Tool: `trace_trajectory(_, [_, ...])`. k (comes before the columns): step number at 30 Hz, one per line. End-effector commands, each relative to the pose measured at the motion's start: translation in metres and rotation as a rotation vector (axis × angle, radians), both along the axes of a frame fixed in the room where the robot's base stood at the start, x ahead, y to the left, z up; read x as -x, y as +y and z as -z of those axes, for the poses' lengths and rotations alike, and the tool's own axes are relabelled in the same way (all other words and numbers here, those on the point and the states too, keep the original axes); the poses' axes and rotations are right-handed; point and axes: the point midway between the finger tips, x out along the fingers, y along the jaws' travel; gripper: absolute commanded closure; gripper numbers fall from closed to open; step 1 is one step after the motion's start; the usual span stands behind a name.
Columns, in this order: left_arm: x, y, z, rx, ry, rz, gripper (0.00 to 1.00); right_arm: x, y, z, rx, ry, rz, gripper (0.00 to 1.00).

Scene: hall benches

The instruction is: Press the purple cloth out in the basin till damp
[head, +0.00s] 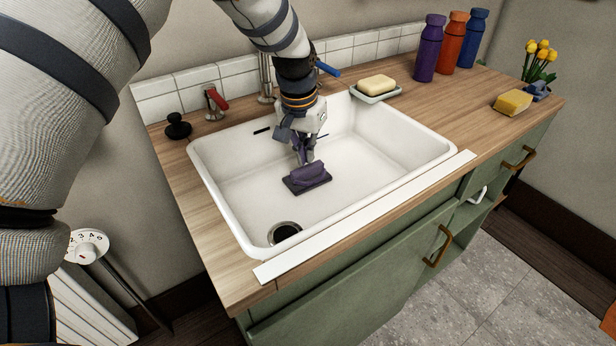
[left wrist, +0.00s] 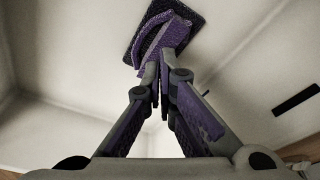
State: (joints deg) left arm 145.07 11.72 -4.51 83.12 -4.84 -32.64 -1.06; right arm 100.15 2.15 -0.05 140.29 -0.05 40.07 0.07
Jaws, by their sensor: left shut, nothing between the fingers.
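The purple cloth (head: 307,178) lies folded on the floor of the white basin (head: 240,190), left of its middle and behind the drain (head: 284,232). My left gripper (head: 306,160) reaches down into the basin with its fingers pointing at the cloth. The fingers are shut with nothing between them. In the left wrist view the fingertips (left wrist: 160,70) meet at the edge of the cloth (left wrist: 165,35), touching or very close to it. The cloth shows a raised fold and a darker flat part. My right gripper is not in view.
A tap (head: 265,80) stands at the basin's back edge, with a red-handled valve (head: 215,103) and a black plug (head: 177,126) to its left. Soap on a dish (head: 376,88), several bottles and a yellow sponge (head: 512,102) stand to the right. The basin's right side is clear.

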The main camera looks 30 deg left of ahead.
Motion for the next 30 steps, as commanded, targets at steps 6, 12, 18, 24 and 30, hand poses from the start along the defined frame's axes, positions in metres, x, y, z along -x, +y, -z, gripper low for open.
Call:
trace_trajectory(6, [0.0000, 0.0000, 0.0000, 0.000, 0.000, 0.000, 1.00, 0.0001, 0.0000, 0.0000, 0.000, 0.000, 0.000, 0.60])
trace_trajectory(12, [0.0000, 0.0000, 0.0000, 0.000, 0.000, 0.000, 1.00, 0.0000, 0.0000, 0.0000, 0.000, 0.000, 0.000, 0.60])
trace_trajectory(18, [0.0000, 0.0000, 0.0000, 0.000, 0.000, 0.000, 1.00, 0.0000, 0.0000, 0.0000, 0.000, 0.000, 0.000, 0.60])
trace_trajectory(24, [0.0000, 0.0000, 0.0008, 0.000, 0.000, 0.000, 1.00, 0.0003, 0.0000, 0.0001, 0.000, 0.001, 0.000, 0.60])
trace_trajectory(30, [0.0000, 0.0000, 0.0051, 0.000, 0.001, 0.000, 1.00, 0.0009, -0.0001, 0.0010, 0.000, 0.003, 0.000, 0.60])
